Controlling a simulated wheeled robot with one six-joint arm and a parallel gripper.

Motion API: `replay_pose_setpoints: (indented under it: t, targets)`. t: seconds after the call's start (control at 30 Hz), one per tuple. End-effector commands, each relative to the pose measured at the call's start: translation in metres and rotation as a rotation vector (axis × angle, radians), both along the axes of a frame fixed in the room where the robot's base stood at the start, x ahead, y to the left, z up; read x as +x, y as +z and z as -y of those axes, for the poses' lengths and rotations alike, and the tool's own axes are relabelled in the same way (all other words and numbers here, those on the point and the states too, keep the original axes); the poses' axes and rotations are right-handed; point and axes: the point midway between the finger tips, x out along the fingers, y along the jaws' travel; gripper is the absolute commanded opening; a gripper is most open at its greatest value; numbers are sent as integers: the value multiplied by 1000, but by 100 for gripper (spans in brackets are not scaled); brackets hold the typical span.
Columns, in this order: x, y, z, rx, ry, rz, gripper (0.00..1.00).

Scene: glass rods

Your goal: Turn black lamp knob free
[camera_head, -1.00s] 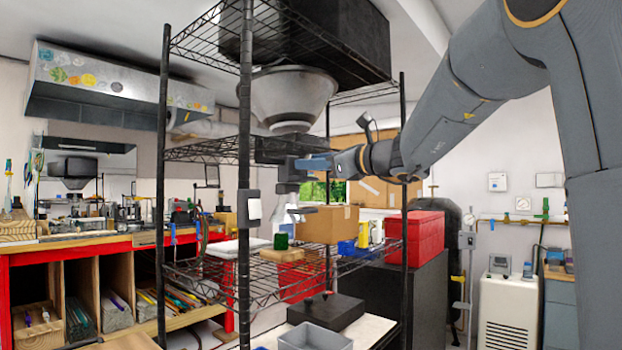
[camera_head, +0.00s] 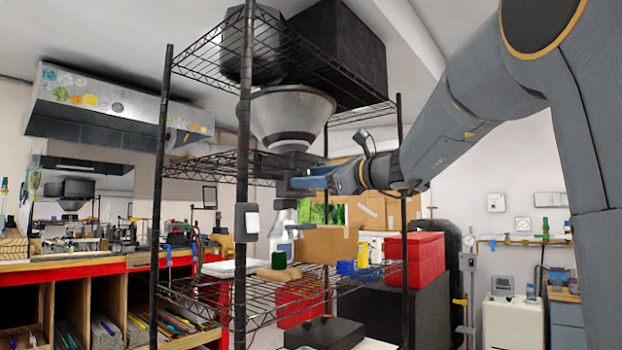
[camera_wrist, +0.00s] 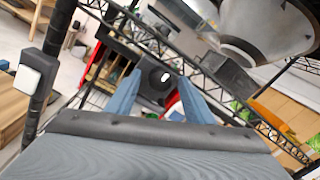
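My gripper (camera_wrist: 155,98) has two blue fingers spread apart, with nothing between them. In the head view it (camera_head: 300,183) points left at the upper wire shelf, just below the big grey lamp shade (camera_head: 290,115). In the wrist view, a black housing with a small round pale-centred knob-like part (camera_wrist: 165,76) shows between and beyond the fingertips. I cannot tell for sure that this part is the lamp knob, or whether the fingers touch it. The shade (camera_wrist: 265,25) shows at the wrist view's upper right.
A dark wire rack's post (camera_head: 244,200) stands just left of the gripper, with a white switch box (camera_head: 247,221) on it. A spray bottle (camera_head: 283,230), a cardboard box (camera_head: 327,244) and a red case (camera_head: 415,260) stand on and by the lower shelf.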

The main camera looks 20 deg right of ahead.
Motion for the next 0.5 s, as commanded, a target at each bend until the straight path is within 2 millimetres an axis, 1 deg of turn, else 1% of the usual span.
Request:
replay_pose_setpoints:
  t: [0.3, 0.43, 0.5]
  targets:
    - [-2, 0, 1, 0, 0, 0, 48]
    - [-12, -1, 9, -1, -3, 1, 48]
    - [-21, -1, 15, -1, -3, 1, 48]
